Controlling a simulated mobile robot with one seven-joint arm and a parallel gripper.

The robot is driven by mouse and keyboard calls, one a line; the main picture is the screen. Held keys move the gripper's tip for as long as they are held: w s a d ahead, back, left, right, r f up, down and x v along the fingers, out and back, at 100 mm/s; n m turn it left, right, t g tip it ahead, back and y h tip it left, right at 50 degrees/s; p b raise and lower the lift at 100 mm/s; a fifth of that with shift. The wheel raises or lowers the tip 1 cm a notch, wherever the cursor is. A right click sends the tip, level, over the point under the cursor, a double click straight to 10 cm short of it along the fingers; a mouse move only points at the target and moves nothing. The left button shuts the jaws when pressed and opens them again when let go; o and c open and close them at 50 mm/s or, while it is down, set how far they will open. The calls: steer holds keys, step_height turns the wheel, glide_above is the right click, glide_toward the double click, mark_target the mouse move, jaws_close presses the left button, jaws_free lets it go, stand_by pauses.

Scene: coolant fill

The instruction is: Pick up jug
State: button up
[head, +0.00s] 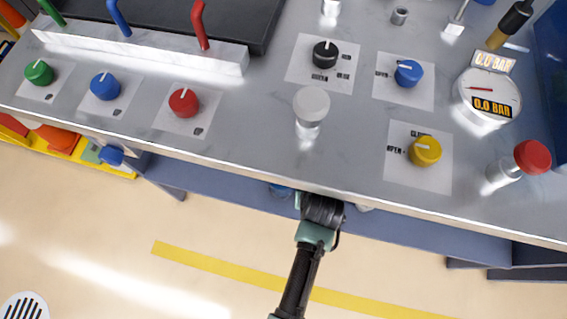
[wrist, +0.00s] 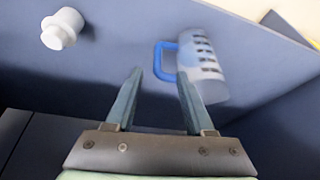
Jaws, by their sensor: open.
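The jug (wrist: 204,68) lies ahead of my gripper in the wrist view, right of centre. It is a translucent pale vessel with dark markings on its side and a blue handle (wrist: 161,60) on its left. My gripper (wrist: 158,75) is open, with its two fingers pointing toward the handle and nothing between them that I can see held. The right finger overlaps the jug's lower left in the picture; contact cannot be told. In the head view my wrist (head: 318,212) is at the bench's front edge, and the fingers are hidden under the bench top.
A white capped piece (wrist: 61,28) stands left of the jug on the blue lower surface. The bench top (head: 250,110) overhangs my gripper and carries several knobs, a gauge (head: 487,97) and a red-capped post (head: 531,157). The floor in front is clear.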

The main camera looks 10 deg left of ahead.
steer(key=b+x, duration=0.3)
steer(key=x, duration=0.5)
steer(key=shift+w+d+f, duration=0.1)
steer(key=shift+d+f, duration=0.05)
steer(key=shift+f, duration=0.15)
jaws_close()
steer(key=shift+r, duration=0.1)
stand_by(1.0)
